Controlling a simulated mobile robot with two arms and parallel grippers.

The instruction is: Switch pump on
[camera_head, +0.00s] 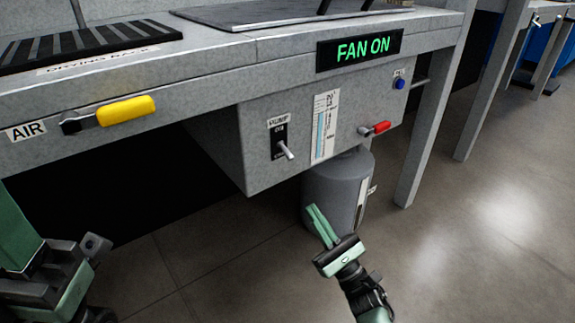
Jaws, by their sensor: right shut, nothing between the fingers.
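A toggle switch (284,148) sits on the front of the grey box under the bench. Its label above is small and seems to read as a pump label, and its lever points down and to the right. My right gripper (318,222) is below the box, in front of a grey cylinder, with its green fingers together and empty. It is apart from the switch. Parts of my left arm and gripper (62,270) show at the lower left, and its fingers are not clear.
A "FAN ON" sign (362,48) is lit green. A yellow AIR handle (126,110) juts out at left. A grey cylinder (330,185) stands beneath.

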